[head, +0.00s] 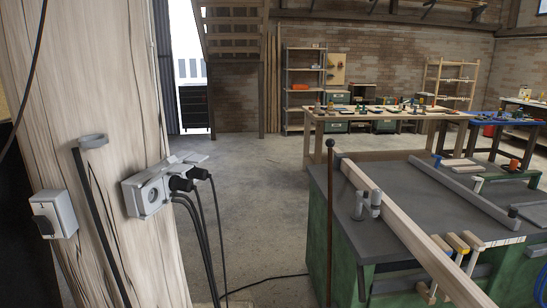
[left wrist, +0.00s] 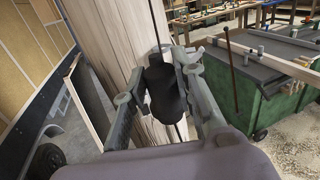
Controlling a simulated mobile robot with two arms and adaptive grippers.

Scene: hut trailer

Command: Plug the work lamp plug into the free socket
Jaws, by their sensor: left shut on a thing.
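In the left wrist view my left gripper (left wrist: 165,72) is shut on a black plug (left wrist: 163,98), the work lamp plug as far as I can tell. A dark cable runs up from it. A pale wooden post (left wrist: 95,35) stands behind the plug. In the head view a grey socket box (head: 149,194) is fixed to the post (head: 110,60). Its near round socket (head: 150,195) is empty. Two black plugs (head: 182,184) sit in its farther places, with cables hanging down. My left gripper is outside the head view. My right gripper shows in neither view.
A smaller grey box (head: 56,212) and a grey ring holder (head: 92,141) with a dark bar are on the post. A green workbench (head: 345,240) with clamps and a long timber (head: 395,215) stands right. Open concrete floor (head: 255,195) lies between post and bench.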

